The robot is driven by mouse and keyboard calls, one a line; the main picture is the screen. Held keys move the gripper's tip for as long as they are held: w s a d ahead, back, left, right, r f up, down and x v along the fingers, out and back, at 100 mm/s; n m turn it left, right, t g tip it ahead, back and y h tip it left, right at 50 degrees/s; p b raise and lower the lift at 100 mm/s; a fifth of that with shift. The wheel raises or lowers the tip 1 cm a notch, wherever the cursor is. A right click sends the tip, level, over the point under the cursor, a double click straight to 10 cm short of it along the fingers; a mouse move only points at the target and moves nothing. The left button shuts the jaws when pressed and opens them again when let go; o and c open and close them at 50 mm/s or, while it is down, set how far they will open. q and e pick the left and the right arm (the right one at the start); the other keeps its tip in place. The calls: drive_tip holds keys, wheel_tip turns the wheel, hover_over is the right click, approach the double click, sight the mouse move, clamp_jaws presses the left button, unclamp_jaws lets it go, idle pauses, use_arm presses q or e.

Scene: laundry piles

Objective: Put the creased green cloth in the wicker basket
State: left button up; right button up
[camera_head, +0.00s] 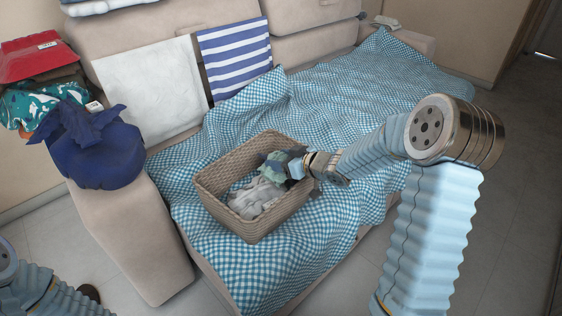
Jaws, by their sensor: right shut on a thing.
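The wicker basket (226,216) stands on the blue checked cover of the sofa. My right gripper (293,164) reaches in from the right over the basket's right rim. It is shut on the creased green cloth (274,166), which hangs bunched inside or just above the far right part of the basket opening. The gripper's fingertips are partly hidden by the cloth. A greyish-white cloth (256,198) lies in the basket below the green one. Whether the two cloths touch is hard to tell. My left arm shows at the bottom left, but its gripper is out of view.
A blue-and-white checked cover (340,110) spreads over the sofa. A tied dark blue bundle (95,150) sits on the left armrest. A white cloth (150,88) and a striped towel (235,58) hang over the backrest.

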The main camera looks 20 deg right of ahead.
drive_tip(key=shift+f+b, duration=0.4)
drive_tip(key=shift+f, duration=0.25)
drive_tip(key=o, duration=1)
drive_tip(key=shift+o, duration=0.2)
